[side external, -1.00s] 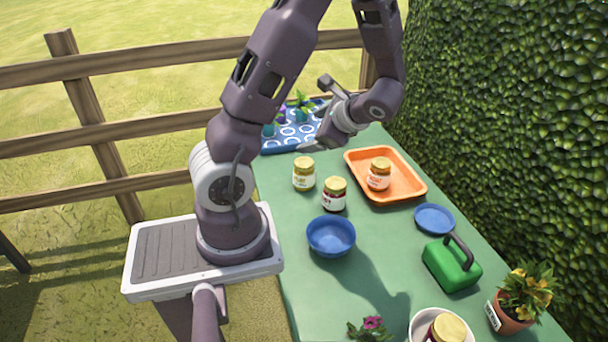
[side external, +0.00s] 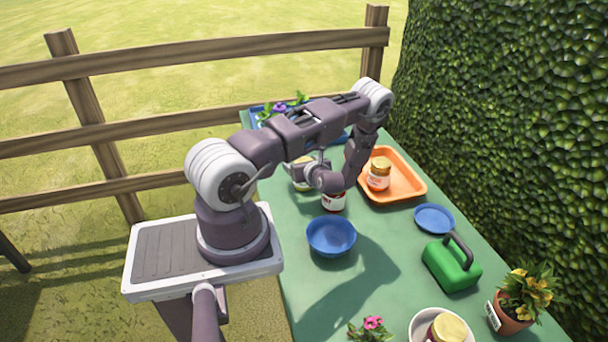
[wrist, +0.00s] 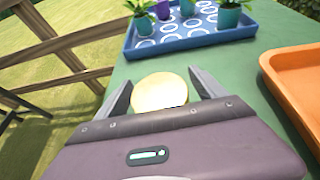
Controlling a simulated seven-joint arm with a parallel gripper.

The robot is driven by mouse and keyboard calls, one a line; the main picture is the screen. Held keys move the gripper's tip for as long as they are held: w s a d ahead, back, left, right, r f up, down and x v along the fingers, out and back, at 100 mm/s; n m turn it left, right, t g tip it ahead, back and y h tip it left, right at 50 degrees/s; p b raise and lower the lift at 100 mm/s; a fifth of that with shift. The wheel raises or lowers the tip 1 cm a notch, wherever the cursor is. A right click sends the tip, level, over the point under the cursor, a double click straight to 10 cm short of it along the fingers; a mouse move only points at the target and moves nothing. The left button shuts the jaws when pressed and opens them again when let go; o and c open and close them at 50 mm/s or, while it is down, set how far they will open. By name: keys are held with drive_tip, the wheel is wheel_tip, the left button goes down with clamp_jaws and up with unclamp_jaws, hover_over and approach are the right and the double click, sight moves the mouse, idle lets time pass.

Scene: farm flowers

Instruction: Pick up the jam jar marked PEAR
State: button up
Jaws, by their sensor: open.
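A gold-lidded jar (wrist: 160,93) lies between the fingers of my gripper (wrist: 160,80) in the wrist view. The gripper is open, with one finger on each side of the lid; I cannot tell whether they touch it. In the side view this appears to be the pale yellow-green jar (side external: 300,186), partly covered by my arm. A dark red jar (side external: 333,203) stands close to its right, its top hidden by my wrist. An orange jar (side external: 379,175) stands in the orange tray. Another gold-lidded jar (side external: 447,328) sits in a white bowl. I cannot read PEAR on any label.
The orange tray (side external: 412,190) is to the right and a blue patterned tray (wrist: 225,32) with potted plants is beyond.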

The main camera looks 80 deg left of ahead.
clamp_jaws()
idle(0.3)
